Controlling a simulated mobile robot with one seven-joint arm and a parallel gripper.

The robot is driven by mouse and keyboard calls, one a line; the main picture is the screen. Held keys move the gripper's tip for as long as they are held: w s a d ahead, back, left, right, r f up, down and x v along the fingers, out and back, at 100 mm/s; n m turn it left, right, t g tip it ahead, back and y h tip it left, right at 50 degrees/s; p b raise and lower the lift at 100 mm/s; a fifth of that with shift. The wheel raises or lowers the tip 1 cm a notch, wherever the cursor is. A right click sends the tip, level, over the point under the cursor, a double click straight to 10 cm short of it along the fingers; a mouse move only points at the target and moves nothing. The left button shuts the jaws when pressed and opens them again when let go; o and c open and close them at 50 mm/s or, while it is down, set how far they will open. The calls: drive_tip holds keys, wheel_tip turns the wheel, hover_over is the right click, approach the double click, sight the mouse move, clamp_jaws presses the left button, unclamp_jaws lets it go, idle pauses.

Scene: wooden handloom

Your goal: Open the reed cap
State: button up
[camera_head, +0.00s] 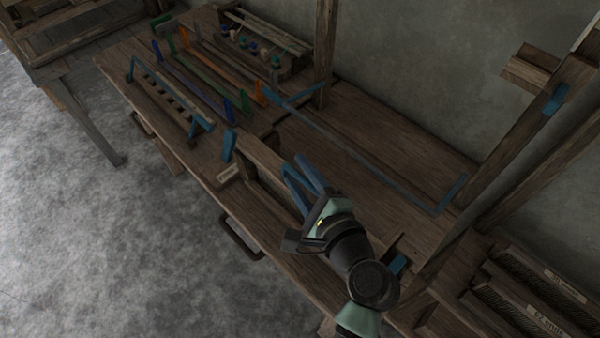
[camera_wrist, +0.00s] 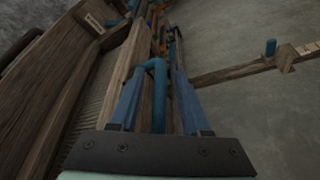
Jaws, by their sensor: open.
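The reed cap appears to be the long wooden bar (camera_wrist: 122,60) above the finely slatted reed (camera_wrist: 92,88) in the wrist view; it also shows in the head view (camera_head: 268,160). A bent blue handle (camera_wrist: 158,68) stands beside the bar. My gripper (camera_wrist: 159,78) is open, with one blue finger on each side of this handle. I cannot tell whether either finger touches it. In the head view my gripper (camera_head: 297,166) reaches over the bar's near end, and my wrist hides part of the loom there.
A long blue-grey bar (camera_head: 350,150) with upright blue ends lies on the bench behind my gripper. Colored racks (camera_head: 200,75) stand at the far left. A wooden post (camera_head: 325,50) rises at the back. A dark handle (camera_head: 240,240) juts from the bench front.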

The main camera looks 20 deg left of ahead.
clamp_jaws()
idle(1.3)
